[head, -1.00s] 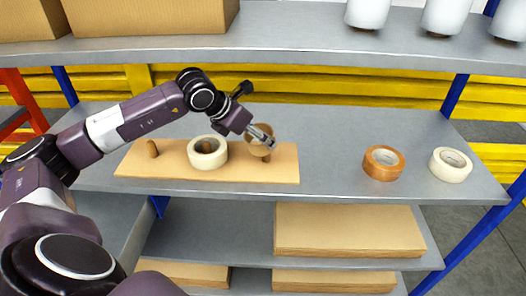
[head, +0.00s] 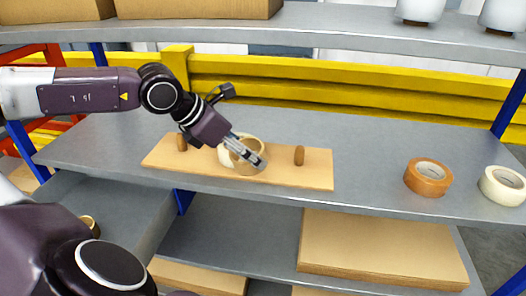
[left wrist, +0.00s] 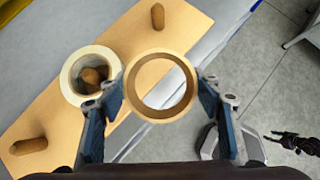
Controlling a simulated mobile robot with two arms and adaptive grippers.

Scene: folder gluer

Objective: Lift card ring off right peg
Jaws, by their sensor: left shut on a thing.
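The brown card ring (head: 246,170) is held by my left gripper (head: 249,152), in front of a cream tape roll (head: 226,156). In the left wrist view the ring (left wrist: 160,115) sits between the two fingers of my left gripper (left wrist: 160,88), clear of any peg. The right peg (head: 299,156) stands bare on the wooden board (head: 315,178); it also shows at the top of the left wrist view (left wrist: 157,16). The cream roll (left wrist: 70,88) sits around the middle peg (left wrist: 91,77). A small dark shape, perhaps my right gripper (left wrist: 292,142), shows at the right edge.
The left peg (head: 181,142) is bare. An orange-brown tape roll (head: 413,182) and another cream roll (head: 488,190) stand on the shelf (head: 370,160) to the right. An upper shelf (head: 330,38) with boxes (head: 200,8) and white rolls runs overhead. Shelf between board and orange-brown roll is clear.

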